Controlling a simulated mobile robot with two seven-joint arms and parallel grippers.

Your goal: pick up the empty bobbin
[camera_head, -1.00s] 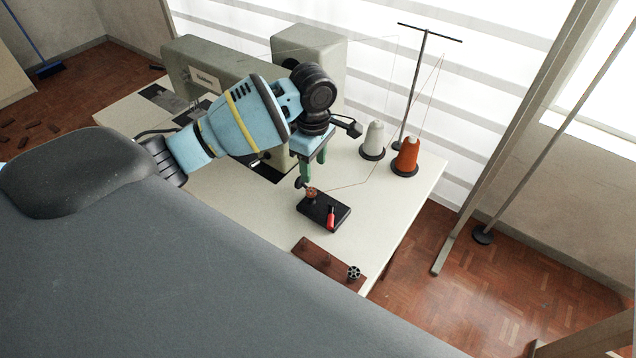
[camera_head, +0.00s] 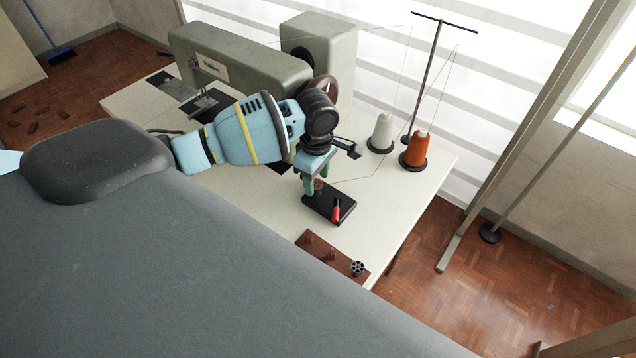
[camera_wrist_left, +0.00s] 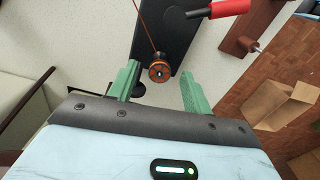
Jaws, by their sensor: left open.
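A dark bobbin with holes (camera_head: 357,268), with no thread visible on it, stands on the right end of a brown wooden rack (camera_head: 330,258). Another bobbin (camera_head: 318,185), with orange-brown thread, is on the black winder base (camera_head: 322,207); in the left wrist view this bobbin (camera_wrist_left: 159,71) shows end-on with a thread running up from it. My left gripper (camera_head: 317,183) is at the winder. Its green fingers are open, and in the left wrist view the gripper (camera_wrist_left: 160,85) has a finger either side of the threaded bobbin, with gaps. My right gripper is not in view.
A red-handled lever (camera_head: 336,211) stands on the winder base. The sewing machine (camera_head: 240,70) is behind my left arm. White (camera_head: 381,132) and orange (camera_head: 416,148) thread cones and a thread stand (camera_head: 425,75) are to the right. Bare tabletop (camera_head: 380,205) lies beside the winder.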

